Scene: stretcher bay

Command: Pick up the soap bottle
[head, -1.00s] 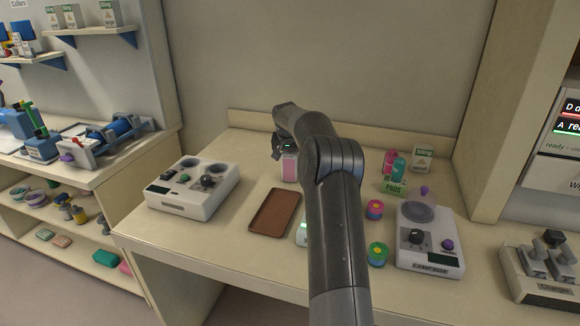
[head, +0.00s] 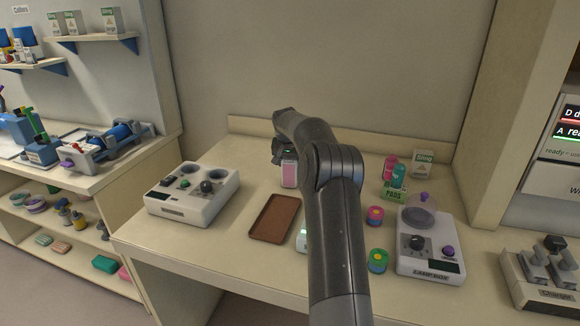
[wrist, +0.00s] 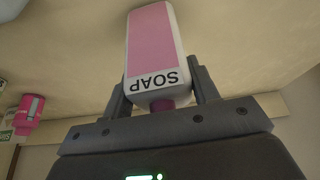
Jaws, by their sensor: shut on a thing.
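The soap bottle (wrist: 152,45) is white with a pink panel and the word SOAP. In the wrist view it sits between the two fingers of my gripper (wrist: 160,92), which is shut on it near its cap end. In the head view the soap bottle (head: 289,170) shows as a small pink and white shape left of my arm, behind the brown tray. It looks upright there. I cannot tell whether the bottle's base touches the counter.
A brown tray (head: 275,218) lies in front of the bottle. Another device (head: 430,245), pink and green bottles and colored rolls (head: 376,215) stand to the right. The counter's back left is clear.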

